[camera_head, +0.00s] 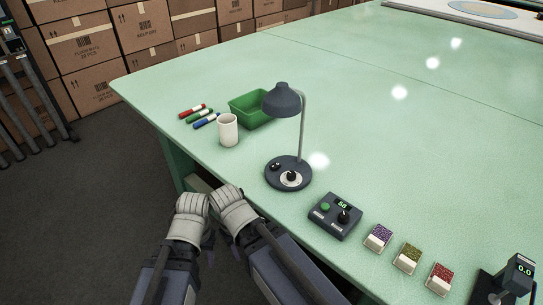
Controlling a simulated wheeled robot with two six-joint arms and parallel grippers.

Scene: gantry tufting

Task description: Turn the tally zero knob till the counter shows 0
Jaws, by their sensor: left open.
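The dark tally box (324,227) sits near the table's front edge, right of the lamp. Its small display (343,204) shows green digits that look like 68, too small to be sure. A black knob (343,217) is on its top right, and a green button (325,206) on its left. My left gripper (193,203) is open and empty, at the table's near edge, well left of the box. My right gripper (227,197) is beside it, also left of the box; its fingers are too unclear to read. Neither gripper touches the knob.
A desk lamp (283,101) on a round base stands between the grippers and the box. A white cup (228,131), markers (200,116) and a green bin (243,106) are behind. Small bead boxes (408,258) and a dark device (517,273) lie to the right. The table middle is clear.

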